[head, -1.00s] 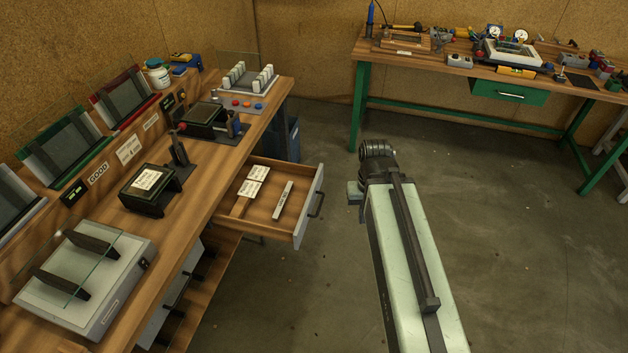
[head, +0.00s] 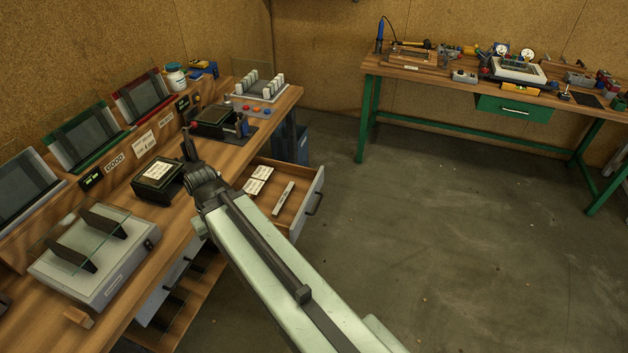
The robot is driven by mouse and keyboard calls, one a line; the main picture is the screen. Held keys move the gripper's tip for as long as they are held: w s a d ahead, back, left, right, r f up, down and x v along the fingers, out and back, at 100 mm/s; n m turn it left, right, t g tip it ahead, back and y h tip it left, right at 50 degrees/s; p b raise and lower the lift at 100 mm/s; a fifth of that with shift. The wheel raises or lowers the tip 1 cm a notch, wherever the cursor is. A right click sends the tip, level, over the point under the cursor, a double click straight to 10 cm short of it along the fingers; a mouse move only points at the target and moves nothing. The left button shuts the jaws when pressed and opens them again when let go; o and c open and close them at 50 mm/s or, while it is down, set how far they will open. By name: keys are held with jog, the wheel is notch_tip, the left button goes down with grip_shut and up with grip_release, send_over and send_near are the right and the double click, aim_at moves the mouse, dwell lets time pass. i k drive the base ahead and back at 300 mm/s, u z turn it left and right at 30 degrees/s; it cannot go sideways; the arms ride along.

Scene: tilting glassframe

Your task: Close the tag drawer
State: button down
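The tag drawer (head: 299,224) is pulled out from the right side of the left workbench. It has a grey front with a dark handle (head: 314,204) facing right. White tags (head: 257,181) and a pale bar (head: 284,198) lie in it. My arm reaches from the bottom right up to the left and hides the near left part of the drawer. The arm's dark end (head: 203,188) shows beside the bench edge, left of the drawer in the picture.
The left workbench (head: 205,172) carries a glass-holding device (head: 95,260), a dark stand with a label (head: 158,176), and tilted framed panels (head: 83,138). A second bench (head: 455,75) with green legs stands at the back right. The floor (head: 430,230) right of the drawer is clear.

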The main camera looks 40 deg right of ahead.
aim_at(308, 182)
jog(key=u, duration=0.1)
jog(key=i, duration=1)
jog(key=z, duration=0.1)
